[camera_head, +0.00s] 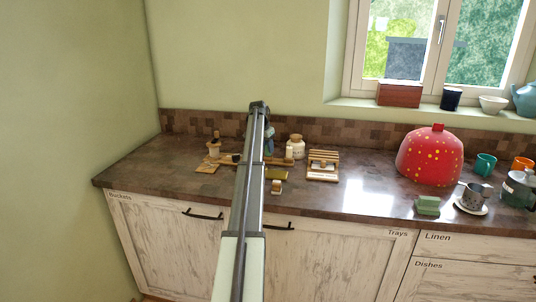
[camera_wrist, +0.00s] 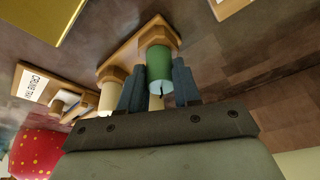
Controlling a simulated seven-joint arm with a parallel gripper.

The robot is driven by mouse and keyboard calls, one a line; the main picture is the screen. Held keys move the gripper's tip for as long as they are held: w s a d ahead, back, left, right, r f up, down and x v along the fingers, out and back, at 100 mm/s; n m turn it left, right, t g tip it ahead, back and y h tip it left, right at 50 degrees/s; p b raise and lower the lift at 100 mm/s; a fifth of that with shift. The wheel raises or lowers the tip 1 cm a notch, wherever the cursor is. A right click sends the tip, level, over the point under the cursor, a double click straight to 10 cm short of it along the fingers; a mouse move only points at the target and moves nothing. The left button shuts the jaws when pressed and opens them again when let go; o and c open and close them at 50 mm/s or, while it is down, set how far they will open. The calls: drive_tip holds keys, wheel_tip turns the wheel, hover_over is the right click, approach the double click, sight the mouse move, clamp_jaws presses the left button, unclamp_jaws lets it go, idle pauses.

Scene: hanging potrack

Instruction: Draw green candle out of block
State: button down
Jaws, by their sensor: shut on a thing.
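In the wrist view the green candle (camera_wrist: 159,62) stands between the two fingers of my gripper (camera_wrist: 160,82), which is shut on it near its pale, wicked end. Its other end meets a wooden socket on the wooden block (camera_wrist: 112,66); I cannot tell how deep it sits. A cream candle (camera_wrist: 107,98) stands on the same block left of the fingers, and another pale candle shows partly behind the green one. In the head view my arm hides most of the block and the green candle.
A wooden rack with a white label (camera_head: 322,167) stands right of my arm, beside a cream jar (camera_head: 296,146). The counter between rack and dome is clear.

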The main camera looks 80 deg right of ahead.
drive_tip(key=shift+r, duration=0.85)
idle(0.5)
drive_tip(key=shift+r, duration=1.3)
